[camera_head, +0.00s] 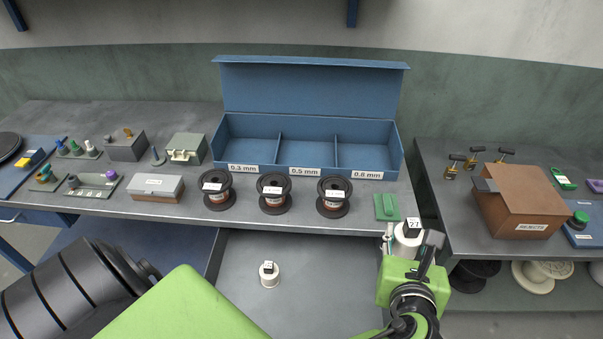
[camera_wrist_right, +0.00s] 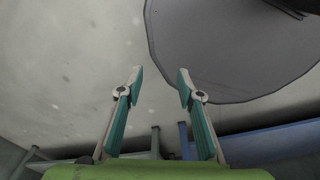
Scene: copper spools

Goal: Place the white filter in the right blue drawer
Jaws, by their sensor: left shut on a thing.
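My left gripper (camera_head: 410,252) is shut on a white cylindrical piece (camera_head: 404,244) with a black-and-white tag reading 27, beside the table's right front corner. A smaller white round piece with a dark tag (camera_head: 269,278) stands on the grey floor of an open drawer-like space (camera_head: 325,290) below the table's front edge. I cannot tell which white piece is the filter. A blue panel (camera_head: 150,240) lies left of that space; the arm hides part of it. My right gripper (camera_wrist_right: 158,86) is open and empty in the right wrist view; it is not in the head view.
A blue three-part box (camera_head: 303,170) stands at the back of the table. Several dark spools (camera_head: 274,193) line its front, with a green block (camera_head: 386,207) to their right. A brown box (camera_head: 522,205) sits on the right table. A gap separates the tables.

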